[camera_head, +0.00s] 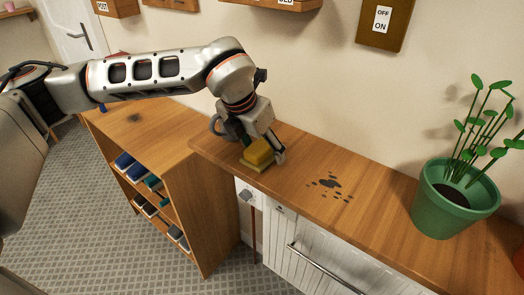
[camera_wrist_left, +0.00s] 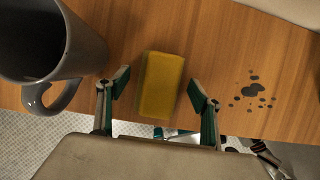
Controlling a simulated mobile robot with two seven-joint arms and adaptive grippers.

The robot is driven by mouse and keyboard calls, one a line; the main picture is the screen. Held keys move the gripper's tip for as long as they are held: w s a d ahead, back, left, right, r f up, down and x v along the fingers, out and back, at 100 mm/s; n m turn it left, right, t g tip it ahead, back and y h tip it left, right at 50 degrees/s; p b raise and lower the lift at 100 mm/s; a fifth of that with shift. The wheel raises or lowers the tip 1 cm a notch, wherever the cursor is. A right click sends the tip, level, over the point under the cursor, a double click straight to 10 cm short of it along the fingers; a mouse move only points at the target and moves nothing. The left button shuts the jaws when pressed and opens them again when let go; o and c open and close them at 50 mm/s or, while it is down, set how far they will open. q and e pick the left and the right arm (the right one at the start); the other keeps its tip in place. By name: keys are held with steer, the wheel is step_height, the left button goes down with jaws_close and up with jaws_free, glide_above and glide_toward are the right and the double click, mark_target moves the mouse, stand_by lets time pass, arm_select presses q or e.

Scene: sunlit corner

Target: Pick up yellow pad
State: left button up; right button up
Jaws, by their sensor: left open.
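The yellow pad (camera_head: 259,153) is a small block near the front left edge of the wooden counter. In the left wrist view the yellow pad (camera_wrist_left: 160,84) lies between the two fingers, with a gap on each side. My left gripper (camera_head: 262,155) is open and reaches down over the pad from above. In the wrist view my left gripper (camera_wrist_left: 160,90) has its fingertips on either side of the pad's near half. My right gripper is not in either view.
A grey mug (camera_wrist_left: 50,45) stands left of the pad, close to the left finger. Dark spots (camera_head: 330,184) mark the counter (camera_head: 375,205) to the right. A green potted plant (camera_head: 455,200) stands further right. A lower shelf unit (camera_head: 150,135) with shoes adjoins on the left.

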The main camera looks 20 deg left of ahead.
mark_target(262, 144)
arm_select(q)
steer(key=c, duration=1.2)
steer(key=shift+r, duration=0.1)
step_height(262, 144, up, 20)
steer(key=shift+r+p, duration=0.15)
steer(key=shift+p, duration=0.65)
steer(key=shift+o, duration=1.2)
steer(key=shift+c, duration=0.6)
